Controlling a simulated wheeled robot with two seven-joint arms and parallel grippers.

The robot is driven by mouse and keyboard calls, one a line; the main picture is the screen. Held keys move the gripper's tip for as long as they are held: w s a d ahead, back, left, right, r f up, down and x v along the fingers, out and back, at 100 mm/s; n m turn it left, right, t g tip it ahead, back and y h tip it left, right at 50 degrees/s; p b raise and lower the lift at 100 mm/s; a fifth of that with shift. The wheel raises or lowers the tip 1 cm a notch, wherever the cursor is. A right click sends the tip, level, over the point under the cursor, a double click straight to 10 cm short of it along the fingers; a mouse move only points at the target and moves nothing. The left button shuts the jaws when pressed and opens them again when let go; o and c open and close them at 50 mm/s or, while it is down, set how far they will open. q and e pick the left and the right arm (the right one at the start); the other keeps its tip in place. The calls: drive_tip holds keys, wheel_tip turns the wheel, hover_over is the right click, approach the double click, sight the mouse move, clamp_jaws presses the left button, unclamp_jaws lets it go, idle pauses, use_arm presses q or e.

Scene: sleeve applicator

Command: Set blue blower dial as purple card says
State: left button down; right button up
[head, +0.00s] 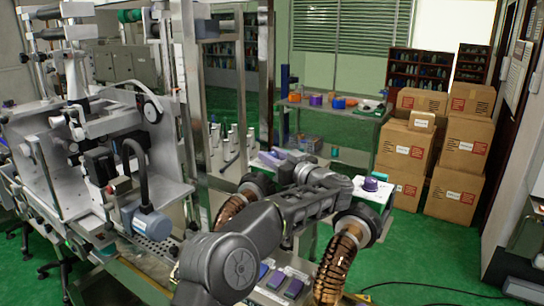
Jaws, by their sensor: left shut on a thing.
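My left arm comes in from the bottom middle and reaches over the bench. A blue-grey cylinder (152,222) with a black hose, perhaps the blower, sits on the machine at left. I cannot make out a blue dial. Several small blue and purple pieces (293,288) lie on a pale surface below the arm. I cannot pick out the purple card or any writing. My right gripper is not in view.
The grey machine (70,130) fills the left side. A white box with a purple piece (371,184) on top stands just right of my arm. A bench (352,112) stands behind, with stacked cartons (405,145) at right. Green floor (430,250) is open at right, apart from a cable.

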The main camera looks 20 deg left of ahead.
sight(272, 153)
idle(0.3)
use_arm(q)
drive_tip(key=c, duration=1.1)
unclamp_jaws()
drive_tip(key=shift+o, duration=0.2)
wheel_tip(272, 153, up, 10)
